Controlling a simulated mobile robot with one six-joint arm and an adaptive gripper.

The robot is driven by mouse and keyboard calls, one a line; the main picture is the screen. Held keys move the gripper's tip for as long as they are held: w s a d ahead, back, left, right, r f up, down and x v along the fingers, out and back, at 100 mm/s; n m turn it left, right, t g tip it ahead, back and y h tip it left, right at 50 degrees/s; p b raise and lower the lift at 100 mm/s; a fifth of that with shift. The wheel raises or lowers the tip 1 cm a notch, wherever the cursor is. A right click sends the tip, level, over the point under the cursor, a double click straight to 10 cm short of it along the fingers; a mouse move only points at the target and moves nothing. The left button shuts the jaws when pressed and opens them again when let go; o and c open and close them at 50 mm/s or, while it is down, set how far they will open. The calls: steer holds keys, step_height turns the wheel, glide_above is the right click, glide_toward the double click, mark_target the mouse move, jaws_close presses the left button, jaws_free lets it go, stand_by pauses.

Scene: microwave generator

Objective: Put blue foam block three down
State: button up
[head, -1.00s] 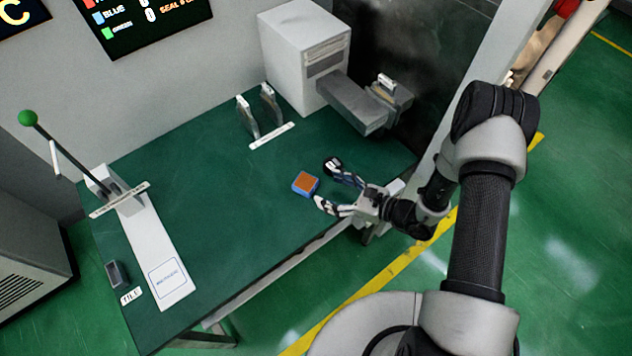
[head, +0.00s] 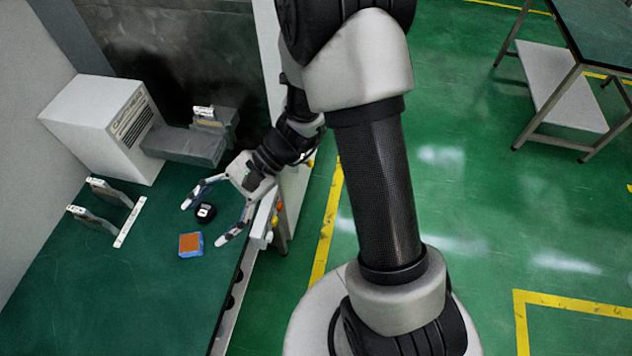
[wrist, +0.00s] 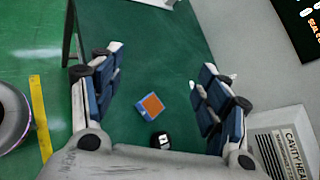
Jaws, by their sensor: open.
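A small blue block with an orange top (head: 190,244) rests on the green bench, near its front edge; it also shows in the wrist view (wrist: 151,105). I cannot read a number on it. My gripper (head: 203,222) is open and empty, its fingers spread above the bench just short of the block. In the wrist view the gripper (wrist: 160,85) has its two fingers on either side of the block, apart from it. A black round piece with a white label (head: 205,212) sits close beside the block, between the fingers in the head view.
A white machine box (head: 108,125) with a grey chute (head: 185,145) stands at the back of the bench. Two upright plates (head: 100,205) stand by a white strip. The green bench top (head: 120,300) is clear in front. Another table (head: 570,80) stands at the far right.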

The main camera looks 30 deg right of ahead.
steer(key=s+d+r+n+t+h, duration=0.6)
steer(key=s+d+r+n+h, duration=0.5)
steer(key=d+r, duration=0.5)
steer(key=shift+s+d+r+h, duration=0.3)
steer(key=shift+s+d+h, duration=0.15)
steer(key=shift+s+h, duration=0.35)
steer(key=shift+s, duration=0.1)
